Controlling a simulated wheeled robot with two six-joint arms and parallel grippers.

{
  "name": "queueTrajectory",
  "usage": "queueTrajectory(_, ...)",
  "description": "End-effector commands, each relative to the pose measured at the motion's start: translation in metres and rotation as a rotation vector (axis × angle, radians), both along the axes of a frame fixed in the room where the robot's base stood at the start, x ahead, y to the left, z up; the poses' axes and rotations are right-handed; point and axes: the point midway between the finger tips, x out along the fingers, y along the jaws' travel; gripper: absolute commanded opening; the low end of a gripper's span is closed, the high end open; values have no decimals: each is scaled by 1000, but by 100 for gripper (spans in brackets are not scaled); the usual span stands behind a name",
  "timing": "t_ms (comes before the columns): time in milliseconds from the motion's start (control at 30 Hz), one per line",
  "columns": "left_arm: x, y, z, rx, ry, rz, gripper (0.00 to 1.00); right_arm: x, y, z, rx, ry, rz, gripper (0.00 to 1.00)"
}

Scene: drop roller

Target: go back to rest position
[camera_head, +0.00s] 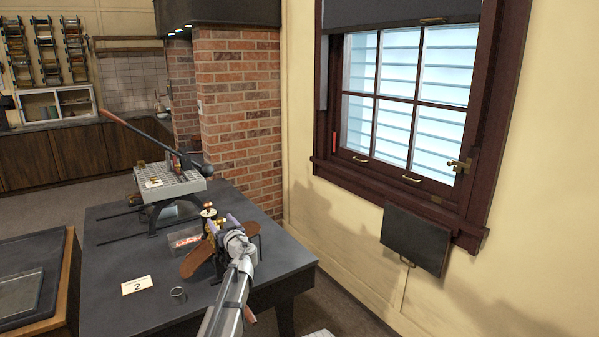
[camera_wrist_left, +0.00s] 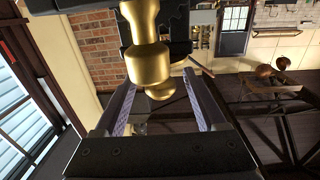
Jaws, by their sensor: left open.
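My left gripper (camera_head: 222,224) is over the dark workbench (camera_head: 105,255), beside a small machine with brass parts (camera_head: 208,212) and a brown curved base. In the left wrist view my left gripper (camera_wrist_left: 160,82) has its two fingers spread wide. A rounded brass piece (camera_wrist_left: 148,62) stands in front of and partly between the fingers. I see a gap between it and the right finger; I cannot tell whether it touches the left one. My right gripper is not in view.
A window (camera_head: 408,95) and a dark hanging panel (camera_head: 415,240) are on the right wall. Floor shows between bench and wall.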

Motion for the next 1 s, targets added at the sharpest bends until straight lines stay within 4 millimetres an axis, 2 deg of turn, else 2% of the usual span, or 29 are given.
queueTrajectory(500,-1,3,0,0,0,-354,73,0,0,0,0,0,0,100)
queueTrajectory(600,-26,-5,0,0,0,-353,73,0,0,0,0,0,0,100)
queueTrajectory(700,-42,-8,0,0,0,-352,73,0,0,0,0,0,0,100)
queueTrajectory(1000,-71,-15,0,0,0,-351,73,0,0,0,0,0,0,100)
